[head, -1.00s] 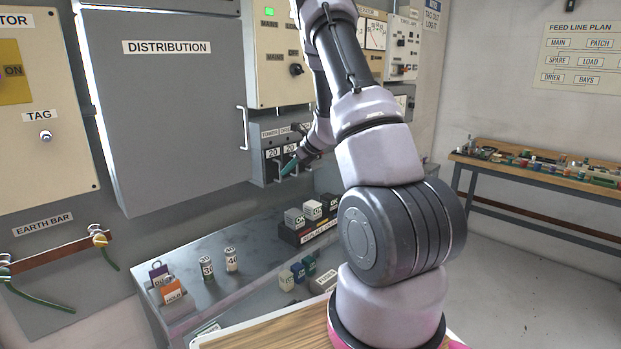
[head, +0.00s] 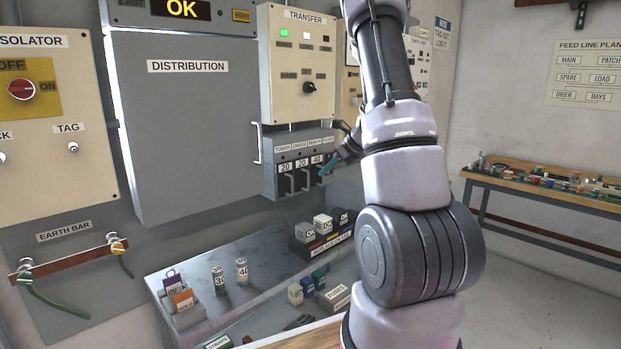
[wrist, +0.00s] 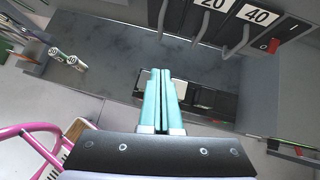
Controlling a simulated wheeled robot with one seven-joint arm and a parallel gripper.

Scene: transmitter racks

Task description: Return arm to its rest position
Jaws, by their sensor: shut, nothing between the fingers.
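My arm rises through the right middle of the head view. My gripper (head: 338,163) shows partly behind the arm, in front of the right end of the fuse panel (head: 296,148). In the wrist view its teal fingers (wrist: 161,100) are together and hold nothing. Past the fingertips, the fuse carriers marked 20 (wrist: 213,8) and 40 (wrist: 257,17) show at the top, with their handles apart from the fingers. A red switch (wrist: 273,46) sits right of them.
The distribution cabinet (head: 187,130) stands behind. A wooden bench (head: 560,187) with small parts is at the right. The floor before it is clear.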

